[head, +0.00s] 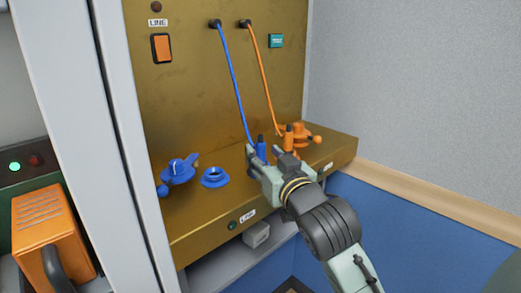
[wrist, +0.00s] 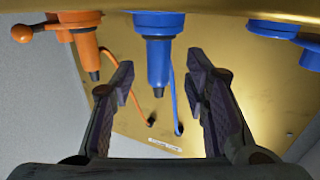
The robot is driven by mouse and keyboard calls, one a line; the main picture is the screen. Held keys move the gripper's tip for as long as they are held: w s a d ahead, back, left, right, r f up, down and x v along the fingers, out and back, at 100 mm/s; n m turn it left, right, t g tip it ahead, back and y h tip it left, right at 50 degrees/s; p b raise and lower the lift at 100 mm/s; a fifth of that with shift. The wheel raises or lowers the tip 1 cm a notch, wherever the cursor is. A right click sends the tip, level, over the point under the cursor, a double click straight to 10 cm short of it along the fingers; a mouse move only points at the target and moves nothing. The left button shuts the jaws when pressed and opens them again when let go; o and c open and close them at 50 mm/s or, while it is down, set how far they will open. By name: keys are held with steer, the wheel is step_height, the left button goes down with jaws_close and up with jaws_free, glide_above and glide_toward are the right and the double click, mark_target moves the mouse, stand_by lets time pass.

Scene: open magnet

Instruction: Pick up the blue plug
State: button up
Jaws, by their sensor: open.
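The blue plug (head: 261,148) stands upright on the brass-coloured ledge (head: 195,218), with a blue cable (head: 235,85) running up to the back panel. It also shows in the wrist view (wrist: 158,60), inverted, in a blue collar (wrist: 158,20). My gripper (head: 266,161) is open at the plug, partly hiding its lower part in the head view. In the wrist view the plug's tip lies between the two dark fingers (wrist: 160,75), with visible gaps on both sides. I see no contact.
An orange plug (head: 288,136) with its cable (head: 264,80) and an orange capped fitting (head: 303,132) stand close to the right. A blue ring socket (head: 215,177) and a blue capped fitting (head: 177,172) sit to the left. A blue-grey wall (head: 410,80) bounds the right.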

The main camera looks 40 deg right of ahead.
mark_target(262, 152)
steer(key=shift+p+x, duration=0.4)
steer(key=shift+x, duration=1.2)
steer(key=shift+c, duration=0.2)
jaws_close()
